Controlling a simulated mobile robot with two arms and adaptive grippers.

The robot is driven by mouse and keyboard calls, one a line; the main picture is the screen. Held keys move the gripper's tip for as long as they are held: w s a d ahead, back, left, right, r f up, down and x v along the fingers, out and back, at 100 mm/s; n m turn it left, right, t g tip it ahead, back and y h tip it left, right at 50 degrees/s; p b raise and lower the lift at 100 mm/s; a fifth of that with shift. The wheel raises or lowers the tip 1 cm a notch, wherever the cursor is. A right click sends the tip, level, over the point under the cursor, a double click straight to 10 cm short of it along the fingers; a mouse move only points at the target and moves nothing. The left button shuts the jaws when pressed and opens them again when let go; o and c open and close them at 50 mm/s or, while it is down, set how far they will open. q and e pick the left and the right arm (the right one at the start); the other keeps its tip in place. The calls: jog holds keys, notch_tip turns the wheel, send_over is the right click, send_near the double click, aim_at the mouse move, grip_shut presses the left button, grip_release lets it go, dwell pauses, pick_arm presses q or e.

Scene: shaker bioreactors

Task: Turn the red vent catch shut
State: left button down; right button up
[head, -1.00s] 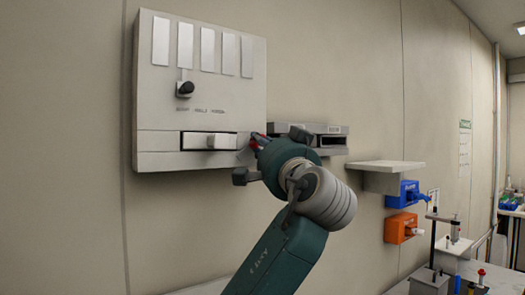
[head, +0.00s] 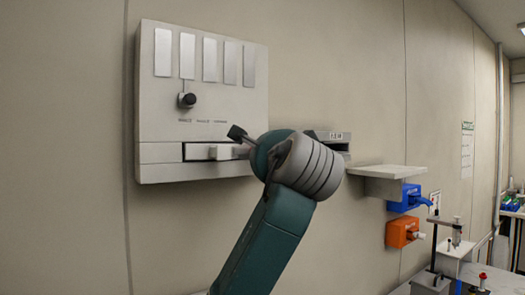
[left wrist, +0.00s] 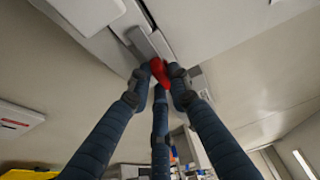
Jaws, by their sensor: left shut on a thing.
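The red vent catch (left wrist: 158,72) shows in the left wrist view at the edge of a pale panel, between the fingertips of my left gripper (left wrist: 163,76). The fingers are closed on it, so only part of it shows. In the head view my left wrist hides the catch and the fingertips, just right of the lower edge of a light grey wall cabinet (head: 158,153). I cannot tell the catch's exact angle. My right gripper is in neither view.
The cabinet has several pale vertical strips, a black knob (head: 187,100) and a white handle (head: 198,152) in a slot. To the right are a grey wall box (head: 338,136), partly hidden, a shelf (head: 392,171), a blue fixture (head: 408,198) and an orange fixture (head: 399,234).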

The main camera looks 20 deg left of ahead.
pick_arm(q)
jog(key=shift+r+m, duration=0.3)
jog(key=c, duration=1.9)
grip_release()
jog(key=o, duration=0.3)
jog(key=shift+f, duration=0.15)
jog(key=v, duration=1.2)
jog(key=shift+d, duration=0.1)
